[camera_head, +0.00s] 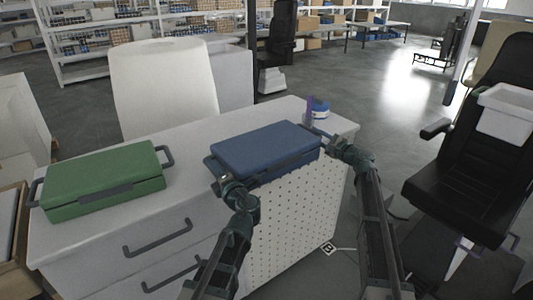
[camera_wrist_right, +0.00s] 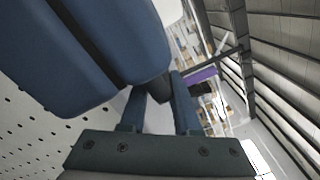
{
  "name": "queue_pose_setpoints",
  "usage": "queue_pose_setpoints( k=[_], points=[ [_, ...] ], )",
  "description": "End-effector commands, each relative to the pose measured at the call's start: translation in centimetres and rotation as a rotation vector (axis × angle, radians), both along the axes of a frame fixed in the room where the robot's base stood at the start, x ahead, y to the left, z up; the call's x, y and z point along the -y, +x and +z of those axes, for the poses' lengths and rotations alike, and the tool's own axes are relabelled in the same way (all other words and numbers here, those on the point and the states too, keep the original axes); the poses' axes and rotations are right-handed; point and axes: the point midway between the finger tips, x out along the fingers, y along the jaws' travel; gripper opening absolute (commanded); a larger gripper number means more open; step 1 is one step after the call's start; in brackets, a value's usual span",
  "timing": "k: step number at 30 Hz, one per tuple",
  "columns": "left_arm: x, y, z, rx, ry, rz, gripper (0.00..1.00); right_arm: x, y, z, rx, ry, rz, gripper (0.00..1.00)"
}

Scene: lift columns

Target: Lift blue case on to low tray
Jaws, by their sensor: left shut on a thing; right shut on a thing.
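The blue case (camera_head: 265,148) is at the right end of the white cabinet top, lid closed and roughly level. I cannot tell whether it rests on the top or is slightly above it. My left gripper (camera_head: 222,181) is shut at the case's near left end, on its handle as far as I can see. My right gripper (camera_head: 326,142) is shut at the right end. In the right wrist view, the blue case (camera_wrist_right: 95,50) fills the upper left and its dark handle (camera_wrist_right: 154,90) lies between the fingers (camera_wrist_right: 160,108). I cannot make out a low tray.
A green case (camera_head: 105,182) with dark handles lies on the left of the white cabinet (camera_head: 200,165). A small blue and purple item (camera_head: 317,108) stands behind the blue case. A black chair (camera_head: 465,180) holding a white bin (camera_head: 507,112) stands to the right.

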Motion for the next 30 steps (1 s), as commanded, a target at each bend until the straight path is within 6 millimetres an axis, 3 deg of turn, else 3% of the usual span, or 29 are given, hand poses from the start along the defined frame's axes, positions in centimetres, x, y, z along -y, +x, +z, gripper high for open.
queue_pose_setpoints(
  k=[8, 24, 30],
  points=[
    [-0.1, -0.1, 0.8, -0.001, -0.002, 0.002, 0.00, 0.3, 0.1, 0.8, -0.001, 0.003, -0.007, 0.00],
    [-0.2, -0.1, 4.6, 0.001, 0.004, 0.005, 0.00, 0.2, 0.1, 4.6, -0.001, 0.002, -0.005, 0.00],
    [-0.2, -0.1, 5.2, 0.001, 0.004, 0.005, 0.00, 0.2, 0.1, 5.1, -0.001, 0.002, -0.005, 0.00]
  ],
)
